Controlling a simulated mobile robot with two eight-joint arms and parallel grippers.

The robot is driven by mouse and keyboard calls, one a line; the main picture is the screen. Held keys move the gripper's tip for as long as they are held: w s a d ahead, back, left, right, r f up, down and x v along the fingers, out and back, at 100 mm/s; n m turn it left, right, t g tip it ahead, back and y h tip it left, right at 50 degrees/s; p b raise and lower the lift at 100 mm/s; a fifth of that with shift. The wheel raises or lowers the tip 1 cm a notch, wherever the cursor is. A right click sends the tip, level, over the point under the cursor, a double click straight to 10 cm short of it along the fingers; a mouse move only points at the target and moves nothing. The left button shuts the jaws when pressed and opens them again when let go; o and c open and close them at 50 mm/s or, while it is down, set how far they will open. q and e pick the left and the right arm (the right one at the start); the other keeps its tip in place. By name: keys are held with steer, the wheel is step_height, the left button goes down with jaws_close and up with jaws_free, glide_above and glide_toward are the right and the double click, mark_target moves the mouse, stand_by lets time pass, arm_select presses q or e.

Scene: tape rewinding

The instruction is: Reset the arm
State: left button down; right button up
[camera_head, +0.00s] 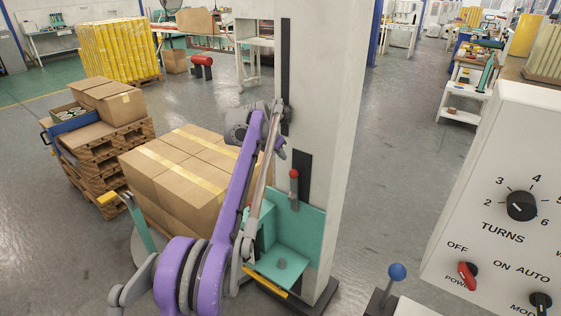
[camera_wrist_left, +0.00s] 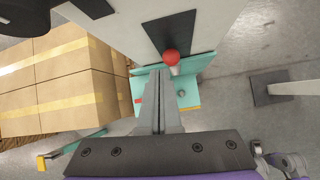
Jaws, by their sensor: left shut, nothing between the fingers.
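A short lever with a red knob (camera_head: 294,173) stands at a black slotted plate on the pale column (camera_head: 330,120). A teal bracket (camera_head: 310,240) is fixed below it. My left gripper (camera_head: 283,152) is beside the column, close above the lever; its fingers are small and partly hidden in the head view. In the left wrist view, the fingers of the gripper (camera_wrist_left: 158,85) are shut and empty. The red knob (camera_wrist_left: 171,57) is just beyond their tips, and I cannot tell whether they touch. My right gripper is not in view.
A control box (camera_head: 500,200) with a turns dial and switches stands at the right. A blue-knobbed lever (camera_head: 397,272) is in front of it. Taped cartons (camera_head: 190,165) stand left of the column. Open floor (camera_head: 400,150) lies right of it.

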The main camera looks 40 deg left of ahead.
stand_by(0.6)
arm_select(q)
steer(key=s+d+r+m+g+p, duration=0.1)
steer(key=s+d+m+p, duration=0.1)
steer(key=s+d+m, duration=0.7)
steer(key=s+d+m+p, duration=0.2)
steer(key=s+d+m, duration=0.5)
steer(key=d, duration=0.4)
steer(key=s+d+f+m+p, duration=0.1)
steer(key=s+d+f+m, duration=0.2)
steer(key=s+m, duration=0.3)
steer(key=s+d+f+m+p, duration=0.1)
steer(key=s+d+f+m, duration=0.3)
steer(key=s+m, duration=0.2)
steer(key=s+d+f+m+p, duration=0.2)
steer(key=s+m, duration=0.4)
steer(key=s, duration=0.3)
step_height(320, 180, down, 2)
steer(key=shift+s+d+f+m+g+h, duration=0.3)
steer(key=shift+d+g+h, duration=0.1)
steer(key=shift+d, duration=0.3)
